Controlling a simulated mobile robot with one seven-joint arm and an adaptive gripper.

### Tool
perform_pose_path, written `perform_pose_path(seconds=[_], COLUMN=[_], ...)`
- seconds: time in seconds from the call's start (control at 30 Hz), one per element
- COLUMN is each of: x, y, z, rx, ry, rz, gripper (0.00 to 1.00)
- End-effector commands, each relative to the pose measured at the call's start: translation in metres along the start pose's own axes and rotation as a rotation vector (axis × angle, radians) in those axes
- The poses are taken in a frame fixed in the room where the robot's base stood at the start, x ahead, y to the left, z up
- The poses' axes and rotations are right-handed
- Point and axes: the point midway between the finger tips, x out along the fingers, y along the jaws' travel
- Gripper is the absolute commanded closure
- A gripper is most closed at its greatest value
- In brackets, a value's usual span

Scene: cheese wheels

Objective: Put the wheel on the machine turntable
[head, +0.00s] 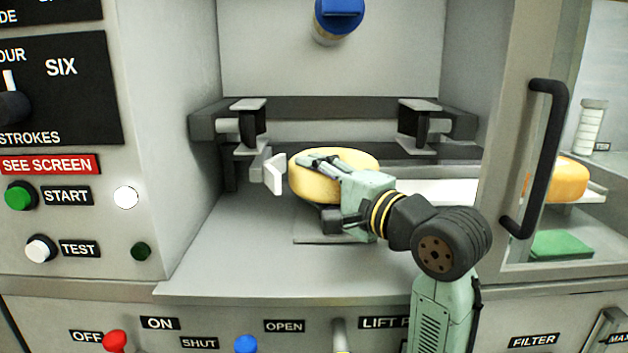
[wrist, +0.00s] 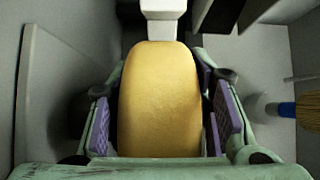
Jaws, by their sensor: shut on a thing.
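The yellow cheese wheel (head: 355,159) is inside the machine's open bay in the head view, near a white pad on its left. My gripper (head: 322,170) reaches in from the right and is shut on the wheel. In the wrist view the wheel (wrist: 160,95) fills the space between the two purple-padded fingers (wrist: 165,115). A white block (wrist: 162,20) stands close to the wheel's far end there. A turntable is hard to make out; a flat grey plate (head: 320,240) shows below the wheel, and my gripper hides part of what is under it.
Dark rails with brackets (head: 248,118) cross the back of the bay. A blue-capped part (head: 340,14) hangs above. A glass door with a black handle (head: 540,160) stands at right, with an orange wheel (head: 570,180) and green block (head: 560,245) behind it. The bay floor's front left is clear.

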Motion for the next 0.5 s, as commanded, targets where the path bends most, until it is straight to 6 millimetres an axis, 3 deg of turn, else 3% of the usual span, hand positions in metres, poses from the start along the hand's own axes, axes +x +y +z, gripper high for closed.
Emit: perform_pose_path(seconds=[0.43,0.47,0.5], x=[-0.0027,-0.0020,-0.0020], y=[0.0008,0.0036,0.0032], z=[0.0015,0.0011,0.0011], rx=[-0.002,0.002,0.002], ry=[0.001,0.000,0.000], rz=[-0.005,0.001,0.001], gripper=[1.00,0.54,0.51])
